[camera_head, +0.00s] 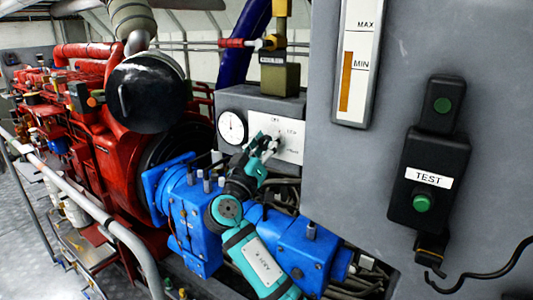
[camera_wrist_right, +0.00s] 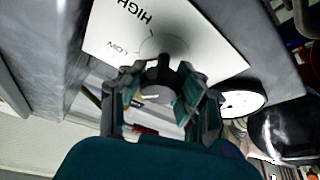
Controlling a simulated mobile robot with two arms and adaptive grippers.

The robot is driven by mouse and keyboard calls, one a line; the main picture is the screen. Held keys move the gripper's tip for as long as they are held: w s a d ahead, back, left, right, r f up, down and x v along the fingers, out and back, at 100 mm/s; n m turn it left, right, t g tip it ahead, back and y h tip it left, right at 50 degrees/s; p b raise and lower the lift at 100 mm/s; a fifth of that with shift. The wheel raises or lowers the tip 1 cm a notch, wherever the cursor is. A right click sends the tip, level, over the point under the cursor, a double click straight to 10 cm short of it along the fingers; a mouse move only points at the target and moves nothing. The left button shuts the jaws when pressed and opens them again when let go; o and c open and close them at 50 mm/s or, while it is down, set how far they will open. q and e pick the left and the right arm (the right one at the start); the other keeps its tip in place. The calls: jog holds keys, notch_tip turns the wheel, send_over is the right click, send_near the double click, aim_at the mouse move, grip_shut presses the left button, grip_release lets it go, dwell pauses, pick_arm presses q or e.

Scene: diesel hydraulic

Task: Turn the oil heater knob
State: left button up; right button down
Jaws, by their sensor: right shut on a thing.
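The oil heater knob (camera_wrist_right: 157,78) is a dark grey knob on a white plate (camera_wrist_right: 110,25) marked HIGH and LOW in the right wrist view. The same white plate (camera_head: 291,150) shows in the head view on a grey box, where my gripper mostly hides the knob. My right gripper (camera_head: 268,143) reaches up to the plate from below. In the right wrist view my right gripper (camera_wrist_right: 160,95) has its fingers on both sides of the knob, shut on it. Where the knob points is hard to read. My left gripper is not in view.
A round gauge (camera_head: 232,127) sits left of the plate. A large grey cabinet (camera_head: 350,190) with a TEST button box (camera_head: 428,180) stands close on the right. Blue machine housings (camera_head: 190,210) lie below, beside my arm. A red engine (camera_head: 115,150) and a railing (camera_head: 90,225) fill the left.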

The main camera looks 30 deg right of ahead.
jog(key=n+t+y, duration=0.1)
jog(key=n, duration=0.1)
jog(key=shift+n+p, duration=0.4)
jog(key=shift+r+n+y+p, duration=0.15)
jog(key=shift+n+y+p, duration=0.45)
jog(key=shift+n, duration=0.6)
jog(key=n+t+y+p, duration=0.1)
jog(key=n+p, duration=0.1)
jog(key=n, duration=0.1)
jog(key=shift+f+n+y+p, duration=0.2)
jog(key=shift+n+y+p, duration=0.1)
jog(key=shift+n+p, duration=0.45)
jog(key=c, duration=0.9)
grip_release()
jog(key=shift+o, duration=0.2)
